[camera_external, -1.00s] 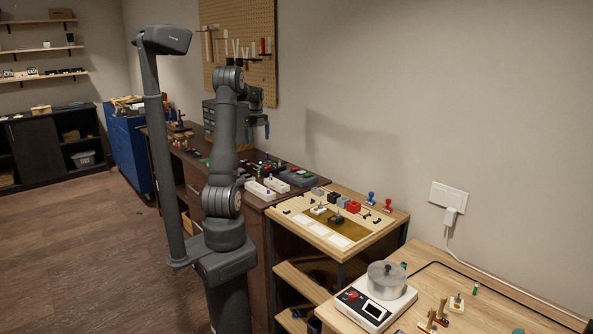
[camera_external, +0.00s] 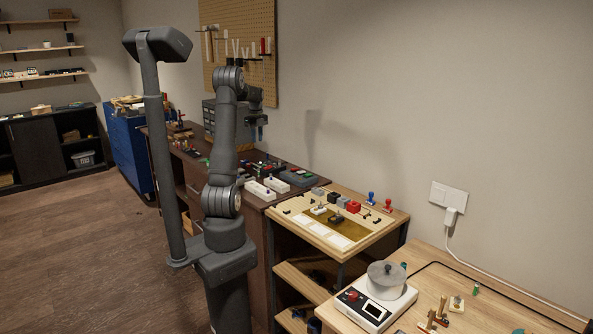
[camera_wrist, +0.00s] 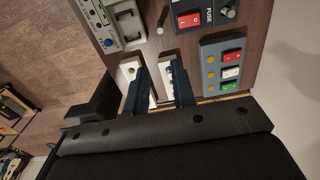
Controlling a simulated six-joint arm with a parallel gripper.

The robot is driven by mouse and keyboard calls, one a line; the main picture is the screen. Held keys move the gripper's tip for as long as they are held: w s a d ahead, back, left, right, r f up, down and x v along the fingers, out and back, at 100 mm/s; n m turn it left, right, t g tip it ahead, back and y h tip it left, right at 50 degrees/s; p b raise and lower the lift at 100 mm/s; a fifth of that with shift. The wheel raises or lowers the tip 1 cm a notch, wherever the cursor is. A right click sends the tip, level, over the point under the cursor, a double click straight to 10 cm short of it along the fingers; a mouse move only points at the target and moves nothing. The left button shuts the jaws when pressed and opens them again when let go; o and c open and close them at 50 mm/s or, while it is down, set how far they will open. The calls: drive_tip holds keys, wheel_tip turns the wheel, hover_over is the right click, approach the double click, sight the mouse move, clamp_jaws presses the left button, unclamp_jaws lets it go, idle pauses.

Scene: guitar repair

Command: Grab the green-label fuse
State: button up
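I cannot make out a green-label fuse for certain in either view. My gripper (camera_wrist: 158,84) shows in the wrist view as two dark blue fingers held apart, with nothing seen between their tips. White blocks with holes (camera_wrist: 129,70) lie by the fingers and are partly hidden by them. In the external view my gripper (camera_external: 259,133) hangs above the dark wood bench (camera_external: 255,198), near the wall. The black box marked FUSE with a red switch (camera_wrist: 190,20) is beyond the fingertips in the wrist view.
A grey panel with red, white and green switches (camera_wrist: 207,52) lies right of the fingers. A grey device with a dial (camera_wrist: 108,22) is at the upper left. In the external view, a light wood board (camera_external: 300,228) and a scale with a pot (camera_external: 350,297) stand nearer the camera.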

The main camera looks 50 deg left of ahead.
drive_tip(key=a+f+n+h, duration=0.1)
drive_tip(key=a+f+n, duration=0.1)
approach(259, 178)
drive_tip(key=shift+w+a+f, duration=0.25)
drive_tip(key=shift+w+f, duration=0.05)
drive_tip(key=shift+f, duration=0.25)
drive_tip(key=shift+s+d+f, duration=0.1)
drive_tip(key=shift+d+f, duration=0.1)
drive_tip(key=shift+f, duration=1.1)
drive_tip(key=shift+d+f, duration=0.2)
drive_tip(key=shift+f, duration=1.1)
clamp_jaws()
